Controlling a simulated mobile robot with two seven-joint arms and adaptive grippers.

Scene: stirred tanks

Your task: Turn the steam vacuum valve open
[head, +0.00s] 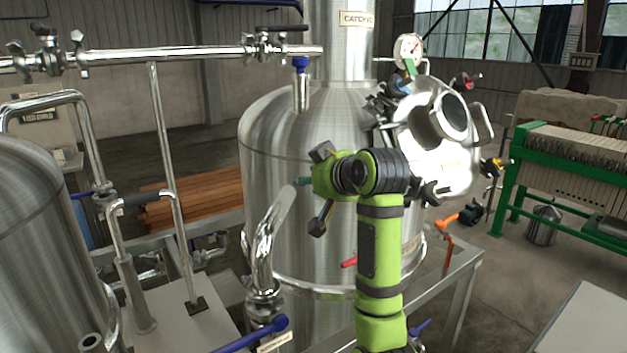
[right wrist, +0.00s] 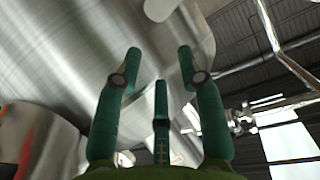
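My right arm rises in front of the large steel tank (head: 275,215) in the head view. I cannot tell which valve is the steam vacuum valve. My left gripper is out of view.
The tank's round hatch (head: 437,120) with clamps and a gauge (head: 408,47) is at the right. A horizontal pipe (head: 160,55) crosses the upper left. A second tank (head: 35,250) stands at the left. A green-framed press (head: 560,170) stands at the far right.

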